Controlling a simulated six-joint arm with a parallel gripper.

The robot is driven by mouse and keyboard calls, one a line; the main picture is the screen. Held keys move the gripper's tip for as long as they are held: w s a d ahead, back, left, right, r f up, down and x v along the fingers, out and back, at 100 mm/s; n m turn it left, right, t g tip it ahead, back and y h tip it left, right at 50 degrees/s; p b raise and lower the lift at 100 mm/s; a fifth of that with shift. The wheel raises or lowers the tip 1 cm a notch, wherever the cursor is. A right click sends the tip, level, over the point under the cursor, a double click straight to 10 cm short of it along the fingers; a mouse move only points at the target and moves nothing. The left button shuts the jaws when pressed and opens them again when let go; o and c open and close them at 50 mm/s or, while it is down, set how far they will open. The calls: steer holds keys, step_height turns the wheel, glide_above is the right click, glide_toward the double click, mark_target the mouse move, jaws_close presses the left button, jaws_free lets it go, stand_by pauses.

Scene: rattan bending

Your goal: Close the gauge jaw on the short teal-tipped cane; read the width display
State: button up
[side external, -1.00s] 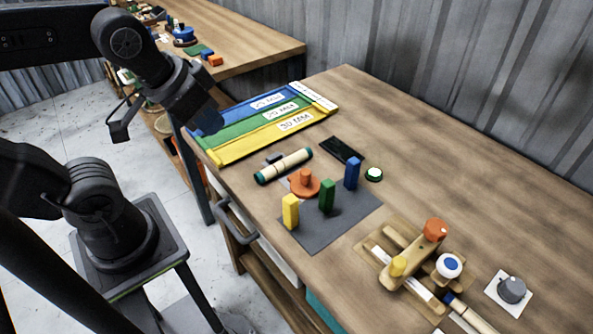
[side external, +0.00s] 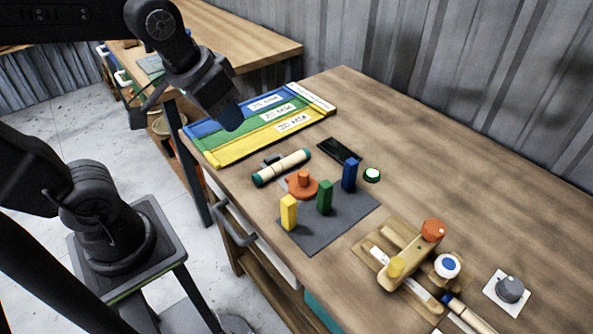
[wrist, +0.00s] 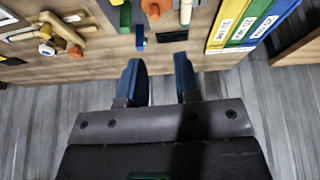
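The short teal-tipped cane (side external: 282,167) lies on the bench, pale with dark bands and teal ends. It also shows in the wrist view (wrist: 185,12). An orange round piece with a knob (side external: 301,186) sits right beside it, and a small dark piece (side external: 271,159) is at its far side; I cannot tell which part is the gauge jaw. A dark flat panel (side external: 338,150), perhaps the width display, shows no readable figure. My gripper (side external: 230,118) is up and left of the cane in the side view. Its two blue fingers (wrist: 160,76) are apart and empty.
Yellow, green and blue blocks stand on a grey mat (side external: 318,236). A wooden jig (side external: 408,264) with orange and yellow knobs and a grey dial (side external: 510,289) are at the right. Labelled coloured strips (side external: 226,153) lie behind the cane. A green-ringed white button (side external: 372,174) is near the panel.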

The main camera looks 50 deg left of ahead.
steer(key=o, duration=0.4)
steer(key=w, duration=0.2)
steer(key=w+f+n+g, duration=0.1)
steer(key=w, duration=0.2)
steer(key=w+d+f+g, duration=0.1)
steer(key=w, duration=0.2)
steer(key=shift+f+n, duration=0.1)
steer(key=shift+n, duration=0.2)
steer(key=n+g, duration=0.1)
steer(key=g, duration=0.2)
glide_toward(304, 172)
steer(key=f, duration=1)
steer(key=shift+s+f, duration=0.2)
steer(key=shift+f, duration=0.2)
steer(key=shift+c, duration=0.6)
